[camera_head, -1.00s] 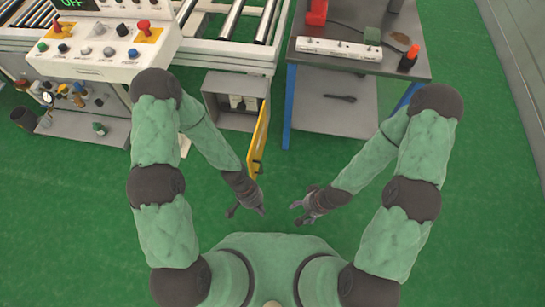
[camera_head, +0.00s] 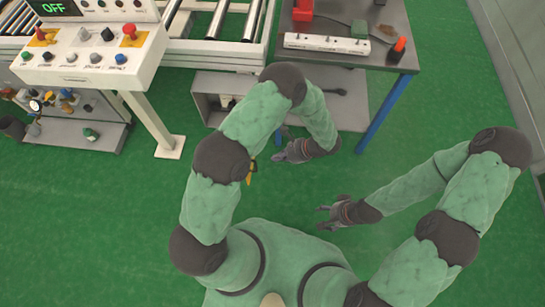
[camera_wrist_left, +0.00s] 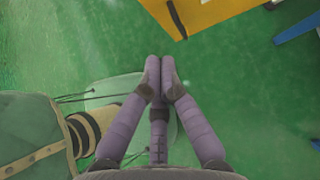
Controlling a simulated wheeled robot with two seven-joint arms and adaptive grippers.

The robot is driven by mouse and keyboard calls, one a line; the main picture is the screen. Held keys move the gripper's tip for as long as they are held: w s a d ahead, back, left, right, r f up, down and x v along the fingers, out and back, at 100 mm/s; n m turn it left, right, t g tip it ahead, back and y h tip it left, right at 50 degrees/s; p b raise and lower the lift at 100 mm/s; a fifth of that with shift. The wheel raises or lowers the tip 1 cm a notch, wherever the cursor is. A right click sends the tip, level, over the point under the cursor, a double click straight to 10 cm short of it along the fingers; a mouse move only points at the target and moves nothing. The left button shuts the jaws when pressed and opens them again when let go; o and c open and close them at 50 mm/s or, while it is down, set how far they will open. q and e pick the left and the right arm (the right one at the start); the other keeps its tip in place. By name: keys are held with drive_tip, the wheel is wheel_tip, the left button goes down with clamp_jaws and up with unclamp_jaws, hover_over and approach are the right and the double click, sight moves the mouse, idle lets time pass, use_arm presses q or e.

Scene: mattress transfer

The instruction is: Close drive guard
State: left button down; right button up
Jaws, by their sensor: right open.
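The yellow drive guard (camera_head: 250,173) is mostly hidden behind my left arm in the head view; only a small yellow end shows. Its yellow panel (camera_wrist_left: 207,12) with a dark strip crosses the top of the left wrist view. The grey drive box (camera_head: 207,98) is partly covered by the same arm. My left gripper (camera_head: 281,155) is to the right of the guard, apart from it. Its fingers (camera_wrist_left: 160,65) hold nothing and look close together; their opening is unclear. My right gripper (camera_head: 322,215) is open and empty, lower and to the right over the floor.
A control panel on a white stand (camera_head: 92,55) is at the upper left. A roller conveyor (camera_head: 220,55) runs along the back. A grey table (camera_head: 393,60) with blue legs carries tools and a power strip at the upper right. Green floor (camera_head: 90,230) is free in front.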

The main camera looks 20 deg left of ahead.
use_arm(q)
drive_tip(key=a+r+b+x, duration=0.2)
drive_tip(key=b+x, duration=0.1)
drive_tip(key=x, duration=0.8)
drive_tip(key=shift+s+f+b, duration=0.2)
drive_tip(key=shift+s+b, duration=0.05)
drive_tip(key=shift+b, duration=0.1)
drive_tip(key=shift+a, duration=0.2)
